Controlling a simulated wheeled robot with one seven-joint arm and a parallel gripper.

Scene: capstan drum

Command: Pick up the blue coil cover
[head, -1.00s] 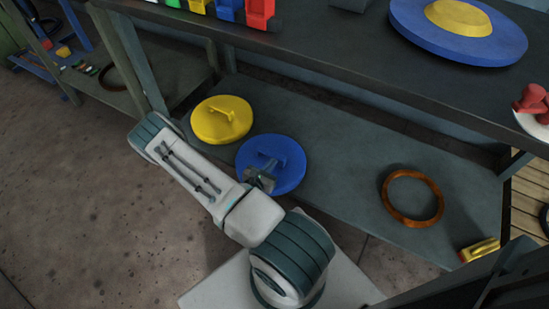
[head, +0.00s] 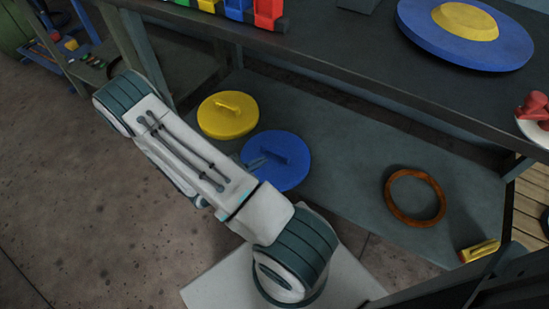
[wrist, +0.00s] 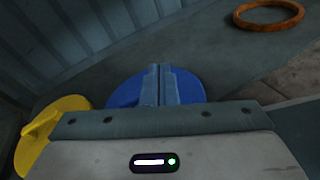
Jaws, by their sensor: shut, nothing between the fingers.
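The blue coil cover (head: 290,174) is a flat round disc with a raised bar handle. It lies flat on the lower shelf, beside the yellow cover. In the wrist view the blue cover (wrist: 122,95) lies beyond my gripper (wrist: 160,70), whose two fingers are together and empty. The fingers hide the middle of the cover and its handle there. In the head view my arm covers the cover's lower left edge and hides most of my gripper. I cannot tell the exact gap between fingertips and handle.
A yellow cover (head: 228,115) lies left of the blue one. A brown ring (head: 392,203) and a small yellow block (head: 478,251) lie to the right on the lower shelf (head: 340,190).

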